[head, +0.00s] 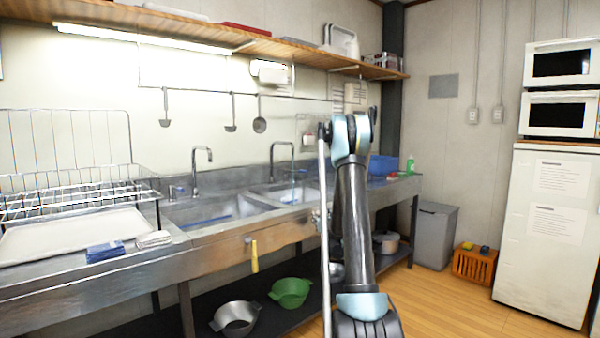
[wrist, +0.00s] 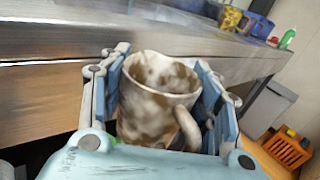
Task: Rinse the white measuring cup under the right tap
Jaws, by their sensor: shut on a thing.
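The white measuring cup (wrist: 150,112) fills the middle of the wrist view. It is a mug-like cup with brown stains and a handle at its lower right. My gripper (wrist: 160,68) is shut on it, a blue-grey finger on each side. The cup is in front of the steel sink unit's front edge. In the head view my arm hides the gripper and cup. The right tap (head: 281,146) arches over the right basin (head: 306,192). A thin bluish streak shows below its spout; I cannot tell whether it is water. The left tap (head: 195,168) stands over the left basin (head: 210,208).
A wire dish rack (head: 75,180) and folded blue cloth (head: 105,251) are on the left counter. A blue bin (head: 383,166) and green bottle (head: 410,165) stand at the right end. A grey bin (head: 434,236) and orange crate (head: 474,267) are on the floor, with clear floor in front.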

